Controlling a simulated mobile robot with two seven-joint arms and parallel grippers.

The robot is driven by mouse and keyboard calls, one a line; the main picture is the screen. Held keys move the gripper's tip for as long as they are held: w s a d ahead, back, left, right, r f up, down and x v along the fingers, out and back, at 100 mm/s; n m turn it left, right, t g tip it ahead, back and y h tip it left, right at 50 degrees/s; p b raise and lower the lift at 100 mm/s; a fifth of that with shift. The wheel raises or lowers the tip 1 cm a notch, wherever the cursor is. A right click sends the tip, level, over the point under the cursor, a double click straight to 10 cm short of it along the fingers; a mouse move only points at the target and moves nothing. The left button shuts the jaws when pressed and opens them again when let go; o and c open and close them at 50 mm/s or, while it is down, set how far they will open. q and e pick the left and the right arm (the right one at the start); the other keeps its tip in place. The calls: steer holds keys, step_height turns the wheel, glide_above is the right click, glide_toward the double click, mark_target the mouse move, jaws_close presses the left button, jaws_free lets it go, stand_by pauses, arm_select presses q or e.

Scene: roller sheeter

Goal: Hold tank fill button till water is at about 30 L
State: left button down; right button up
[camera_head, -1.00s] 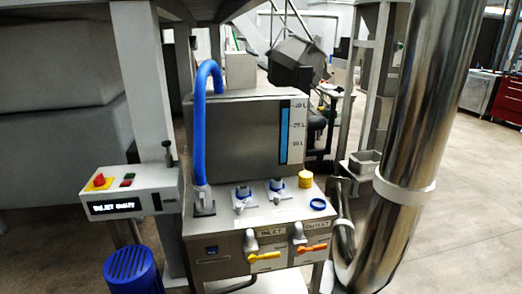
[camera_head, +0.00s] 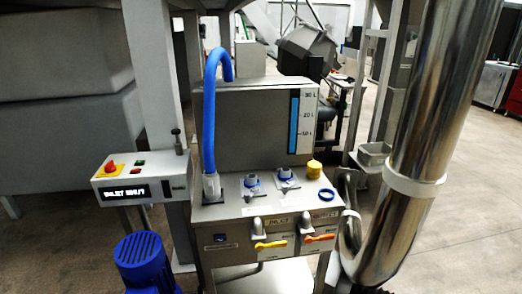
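The steel tank (camera_head: 245,130) stands at the centre, with a vertical level gauge (camera_head: 293,125) on its right face. Marks beside the gauge read 30 L, 20 L and apparently 10 L. The blue column seems to reach close to the 30 L mark; its exact top is hard to read. A control box (camera_head: 140,180) at left carries a red knob on yellow (camera_head: 111,167), small green and red buttons, and a lit display (camera_head: 124,194). A small dark blue panel (camera_head: 221,238) is on the tank base. I cannot tell which control is the fill button. Neither gripper shows.
A blue hose (camera_head: 209,120) arches into the base. Yellow (camera_head: 271,244) and orange (camera_head: 320,238) valve handles are on the front. A blue motor (camera_head: 144,262) stands at lower left. A large steel pipe (camera_head: 430,110) blocks the right side. Open floor (camera_head: 460,230) lies beyond it.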

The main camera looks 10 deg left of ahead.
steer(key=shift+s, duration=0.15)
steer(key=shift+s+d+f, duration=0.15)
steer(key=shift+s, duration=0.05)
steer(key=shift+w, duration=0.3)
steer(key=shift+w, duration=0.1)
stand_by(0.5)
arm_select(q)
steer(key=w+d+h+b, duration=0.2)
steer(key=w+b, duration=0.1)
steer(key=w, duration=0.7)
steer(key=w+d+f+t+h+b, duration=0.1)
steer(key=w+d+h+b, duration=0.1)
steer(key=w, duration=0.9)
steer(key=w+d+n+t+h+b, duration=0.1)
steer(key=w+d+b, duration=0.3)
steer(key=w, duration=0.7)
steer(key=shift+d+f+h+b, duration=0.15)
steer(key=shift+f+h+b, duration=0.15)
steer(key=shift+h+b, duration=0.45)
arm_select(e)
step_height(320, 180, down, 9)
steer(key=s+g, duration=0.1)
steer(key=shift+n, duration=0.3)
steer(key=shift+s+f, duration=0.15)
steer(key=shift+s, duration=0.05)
